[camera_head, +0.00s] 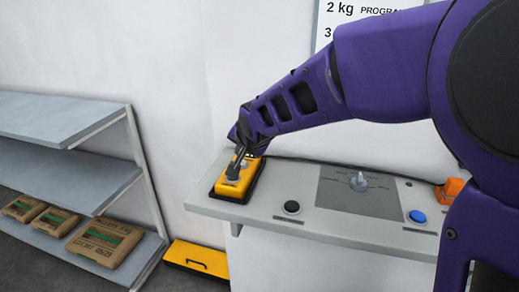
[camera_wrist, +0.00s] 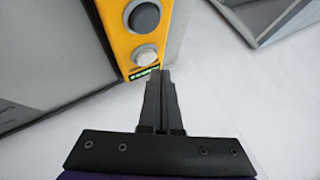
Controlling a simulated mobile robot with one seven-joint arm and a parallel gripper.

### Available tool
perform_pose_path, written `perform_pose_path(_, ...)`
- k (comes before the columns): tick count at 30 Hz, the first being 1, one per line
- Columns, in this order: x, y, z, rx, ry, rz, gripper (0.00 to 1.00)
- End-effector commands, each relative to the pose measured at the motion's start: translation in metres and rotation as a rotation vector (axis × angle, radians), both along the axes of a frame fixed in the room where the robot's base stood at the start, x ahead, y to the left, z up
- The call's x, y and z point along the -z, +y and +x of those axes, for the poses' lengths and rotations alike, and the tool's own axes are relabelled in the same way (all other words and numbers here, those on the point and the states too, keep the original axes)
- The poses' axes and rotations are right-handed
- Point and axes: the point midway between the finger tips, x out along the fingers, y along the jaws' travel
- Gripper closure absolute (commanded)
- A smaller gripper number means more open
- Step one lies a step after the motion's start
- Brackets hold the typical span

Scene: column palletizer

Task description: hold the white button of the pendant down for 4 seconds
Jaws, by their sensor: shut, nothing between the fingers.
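The yellow pendant (camera_head: 245,181) lies in a dark cradle at the left end of the grey console. In the wrist view the pendant (camera_wrist: 129,45) shows a white button (camera_wrist: 146,55), a larger dark grey button (camera_wrist: 144,17) beyond it and a small green-lit display (camera_wrist: 145,74) on the near side. My gripper (camera_head: 236,165) is over the pendant, fingers together and empty. In the wrist view the fingertips (camera_wrist: 162,74) appear beside the display, just short of the white button. I cannot tell whether they touch the pendant or whether the button is pressed in.
The console (camera_head: 262,206) also carries a black button (camera_head: 292,207), a grey rotary knob (camera_head: 359,181), a blue button (camera_head: 417,216) and an orange part (camera_head: 450,188). A grey shelf (camera_head: 62,127) with several cartons stands at left. A yellow case (camera_head: 196,259) lies on the floor.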

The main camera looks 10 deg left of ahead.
Motion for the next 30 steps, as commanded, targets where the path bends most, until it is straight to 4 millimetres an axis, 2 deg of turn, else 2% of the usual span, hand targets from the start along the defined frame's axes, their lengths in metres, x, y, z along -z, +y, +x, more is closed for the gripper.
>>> perform_pose_path(17, 0.0002, 0.0000, 0.0000, 0.000, 0.000, 0.000, 1.00)
perform_pose_path(30, 0.0093, -0.0001, 0.0000, 0.000, 0.000, 0.000, 1.00)
